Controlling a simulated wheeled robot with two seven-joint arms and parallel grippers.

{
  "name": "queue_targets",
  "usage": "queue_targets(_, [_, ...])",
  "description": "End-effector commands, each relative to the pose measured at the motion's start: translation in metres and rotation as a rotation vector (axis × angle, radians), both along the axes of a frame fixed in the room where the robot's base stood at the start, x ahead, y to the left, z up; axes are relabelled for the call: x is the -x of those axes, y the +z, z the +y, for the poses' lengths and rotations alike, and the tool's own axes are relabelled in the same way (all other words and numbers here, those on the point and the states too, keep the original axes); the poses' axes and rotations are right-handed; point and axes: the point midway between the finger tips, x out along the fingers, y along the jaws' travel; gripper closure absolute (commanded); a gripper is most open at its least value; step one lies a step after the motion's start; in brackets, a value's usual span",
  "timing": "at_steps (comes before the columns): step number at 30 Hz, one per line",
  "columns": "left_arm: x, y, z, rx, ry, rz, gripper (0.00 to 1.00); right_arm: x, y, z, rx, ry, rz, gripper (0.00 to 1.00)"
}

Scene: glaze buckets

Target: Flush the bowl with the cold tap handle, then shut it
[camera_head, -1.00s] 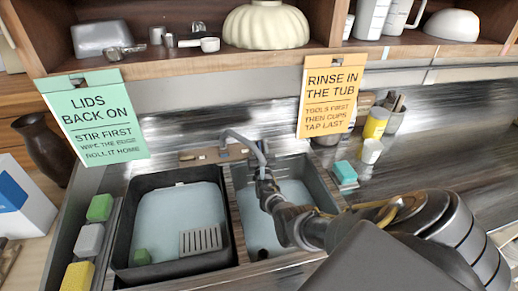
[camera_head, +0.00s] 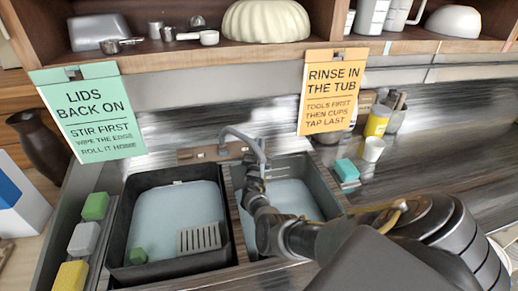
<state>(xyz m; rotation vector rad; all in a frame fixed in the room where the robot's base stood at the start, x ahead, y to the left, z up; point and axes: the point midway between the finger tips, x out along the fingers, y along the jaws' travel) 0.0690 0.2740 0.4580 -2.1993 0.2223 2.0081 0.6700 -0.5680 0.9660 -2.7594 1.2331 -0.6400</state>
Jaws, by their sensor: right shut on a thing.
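The tap's curved grey spout (camera_head: 242,135) rises from a brown plate (camera_head: 205,154) behind the two basins. My right gripper (camera_head: 252,166) comes in from the right and is at the tap, just below the spout's bend. It is shut on what appears to be the cold tap handle, which its fingers hide. The right basin (camera_head: 322,185), the likely bowl, holds pale, water-like content; my right wrist covers part of it. I cannot make out a stream from the spout. My left gripper is out of view.
A dark tub (camera_head: 120,240) at left holds pale water, a slotted grey piece (camera_head: 199,238) and a green block (camera_head: 138,256). Sponges (camera_head: 83,238) line its left. A teal sponge (camera_head: 346,170) and cups stand right. Two signs hang from the shelf (camera_head: 250,50).

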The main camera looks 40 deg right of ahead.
Motion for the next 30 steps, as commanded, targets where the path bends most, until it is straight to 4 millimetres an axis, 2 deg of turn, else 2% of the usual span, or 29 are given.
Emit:
queue_targets(7, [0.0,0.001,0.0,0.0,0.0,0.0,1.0,-0.001,0.0,0.002,-0.003,0.0,0.001,1.0])
queue_targets(8, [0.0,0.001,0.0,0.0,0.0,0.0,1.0,-0.001,0.0,0.002,-0.003,0.0,0.001,0.87])
queue_targets(13, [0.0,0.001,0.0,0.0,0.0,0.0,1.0,0.0,0.0,0.001,-0.002,0.0,0.002,0.66])
queue_targets(25, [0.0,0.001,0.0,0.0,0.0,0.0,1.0,0.0,0.0,0.0,-0.001,0.0,0.002,0.66])
queue_targets(30, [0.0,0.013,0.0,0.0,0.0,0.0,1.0,0.0,0.005,-0.001,0.036,0.05,0.022,0.66])
